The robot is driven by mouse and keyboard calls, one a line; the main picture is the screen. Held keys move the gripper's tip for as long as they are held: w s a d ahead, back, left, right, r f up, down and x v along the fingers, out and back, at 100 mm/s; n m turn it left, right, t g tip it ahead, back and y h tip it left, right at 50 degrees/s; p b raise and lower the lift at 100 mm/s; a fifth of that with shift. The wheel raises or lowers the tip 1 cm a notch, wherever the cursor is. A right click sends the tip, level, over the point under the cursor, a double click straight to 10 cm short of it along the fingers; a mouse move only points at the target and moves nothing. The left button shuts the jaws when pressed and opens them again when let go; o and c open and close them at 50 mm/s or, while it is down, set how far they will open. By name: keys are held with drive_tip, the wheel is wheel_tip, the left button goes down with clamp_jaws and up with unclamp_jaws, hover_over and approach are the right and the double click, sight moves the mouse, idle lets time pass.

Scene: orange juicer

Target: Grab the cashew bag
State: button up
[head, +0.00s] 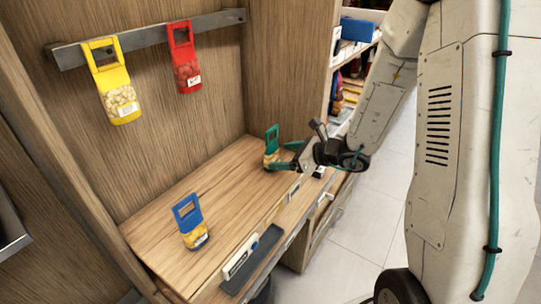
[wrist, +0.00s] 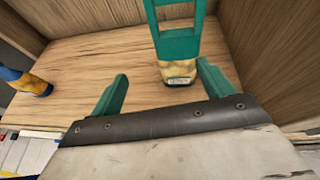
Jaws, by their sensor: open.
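A green-handled bag (head: 271,140) with yellowish contents stands upright on the wooden counter by the back corner. It also shows in the wrist view (wrist: 178,46), upright just beyond my fingers and right of centre. My gripper (head: 275,158) is open with green fingers, close to this bag; in the wrist view my gripper (wrist: 163,72) has nothing between its fingers that I can see held. A yellow bag (head: 118,98) with pale nuts hangs on the wall rail. I cannot read any label, so which bag is cashew is unclear.
A blue-handled bag (head: 190,222) stands on the counter (head: 160,237) at front left, also in the wrist view (wrist: 27,82). A red bag (head: 184,66) hangs on the rail (head: 150,38). Price labels line the counter's front edge. The counter between the standing bags is clear.

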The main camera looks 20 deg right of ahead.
sight(274, 148)
drive_tip(key=shift+w+d+r+m+t+h, duration=0.3)
drive_tip(key=shift+w+d+m+t, duration=0.1)
drive_tip(key=shift+w+d+m, duration=0.15)
drive_tip(key=shift+w+f+m, duration=0.1)
drive_tip(key=shift+w+m, duration=0.2)
drive_tip(key=shift+m, duration=0.05)
drive_tip(key=shift+h, duration=0.3)
drive_tip(key=x, duration=0.7)
drive_tip(key=shift+w+a, duration=0.15)
drive_tip(key=shift+w, duration=0.15)
drive_tip(key=c, duration=1.1)
